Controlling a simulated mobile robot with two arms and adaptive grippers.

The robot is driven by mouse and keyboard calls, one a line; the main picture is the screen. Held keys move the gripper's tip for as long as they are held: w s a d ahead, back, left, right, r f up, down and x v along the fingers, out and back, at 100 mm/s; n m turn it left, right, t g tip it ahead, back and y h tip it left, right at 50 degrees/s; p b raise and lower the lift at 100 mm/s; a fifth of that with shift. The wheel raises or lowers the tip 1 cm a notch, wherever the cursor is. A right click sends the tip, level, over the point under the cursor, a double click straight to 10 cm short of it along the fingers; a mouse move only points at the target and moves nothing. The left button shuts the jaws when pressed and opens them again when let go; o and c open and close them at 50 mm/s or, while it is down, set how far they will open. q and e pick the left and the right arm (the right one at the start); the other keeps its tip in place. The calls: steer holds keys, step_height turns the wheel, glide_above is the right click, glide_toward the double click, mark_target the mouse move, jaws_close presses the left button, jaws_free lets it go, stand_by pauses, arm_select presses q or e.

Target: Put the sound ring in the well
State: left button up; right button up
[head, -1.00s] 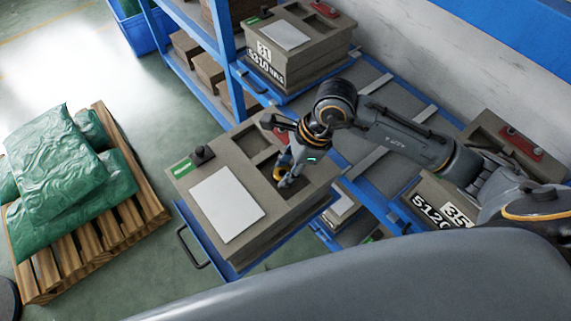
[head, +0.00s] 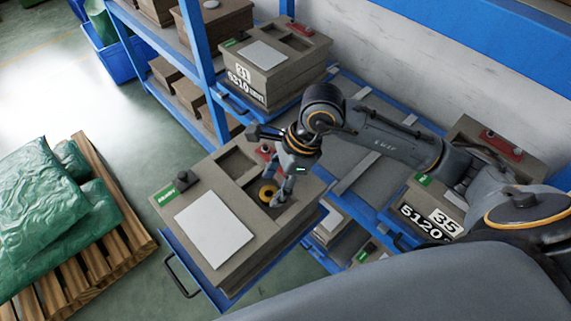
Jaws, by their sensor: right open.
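The yellow ring (head: 268,191) with a dark centre appears to lie in the nearer recess, or well (head: 253,208), of the grey mould block (head: 196,264). My right gripper (head: 279,202) is open, with its fingers pointing down just right of the ring. The fingers hide part of the ring's right side, and I cannot tell whether they touch it. A second, empty-looking recess (head: 236,166) lies behind the first. My left gripper is out of view.
The block carries a white plate (head: 214,229), a dark knob (head: 185,179) and a red part (head: 266,151). It rests on a blue pulled-out drawer (head: 205,291). Blue racking with more blocks (head: 270,57) stands behind. Green sacks (head: 40,190) lie on a pallet at left.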

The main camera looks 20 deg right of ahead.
steer(key=b+v, duration=0.2)
steer(key=v, duration=0.7)
steer(key=shift+r, duration=0.3)
steer(key=shift+d, duration=0.1)
